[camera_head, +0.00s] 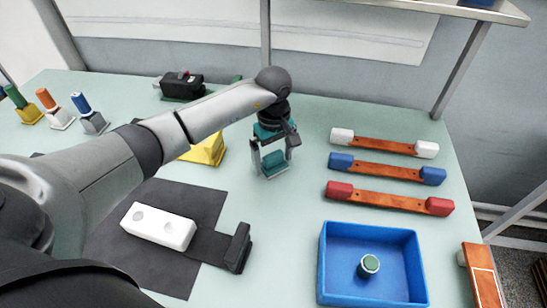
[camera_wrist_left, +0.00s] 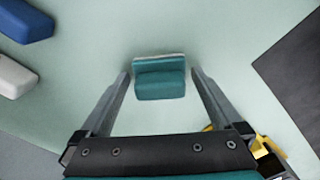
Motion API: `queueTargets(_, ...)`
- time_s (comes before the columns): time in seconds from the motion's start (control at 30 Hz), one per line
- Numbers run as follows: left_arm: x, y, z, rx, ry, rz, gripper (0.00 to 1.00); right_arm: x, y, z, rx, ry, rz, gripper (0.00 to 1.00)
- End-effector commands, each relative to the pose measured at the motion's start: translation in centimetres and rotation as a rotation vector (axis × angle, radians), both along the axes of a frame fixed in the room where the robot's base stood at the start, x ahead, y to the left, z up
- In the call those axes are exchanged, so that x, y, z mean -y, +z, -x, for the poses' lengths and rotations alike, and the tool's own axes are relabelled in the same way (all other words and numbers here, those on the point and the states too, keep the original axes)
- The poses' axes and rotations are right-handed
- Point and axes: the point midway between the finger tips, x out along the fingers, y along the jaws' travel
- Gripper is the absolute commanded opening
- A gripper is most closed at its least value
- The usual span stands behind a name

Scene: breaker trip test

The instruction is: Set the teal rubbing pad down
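The teal rubbing pad (camera_head: 274,162) rests on the pale green table just below my left gripper (camera_head: 272,166) in the head view. In the left wrist view the pad (camera_wrist_left: 160,80) lies between the two fingertips of the left gripper (camera_wrist_left: 160,82), with a small gap showing on each side. The left gripper is open and points down at the table. My right gripper is in neither view.
A yellow block (camera_head: 208,150) is partly hidden behind my left arm. A white block (camera_head: 158,226) lies on a dark mat (camera_head: 205,200). A blue tray (camera_head: 340,295) holds a green-topped piece (camera_head: 369,265). Three copper bars with coloured ends, one red-ended (camera_head: 385,197), lie right. Table around the pad is clear.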

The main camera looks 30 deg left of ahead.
Motion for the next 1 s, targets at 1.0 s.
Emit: queueTargets(1.0, 0.0, 12.3, 0.0, 0.0, 0.001, 0.0, 1.0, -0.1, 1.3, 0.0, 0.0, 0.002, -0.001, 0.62)
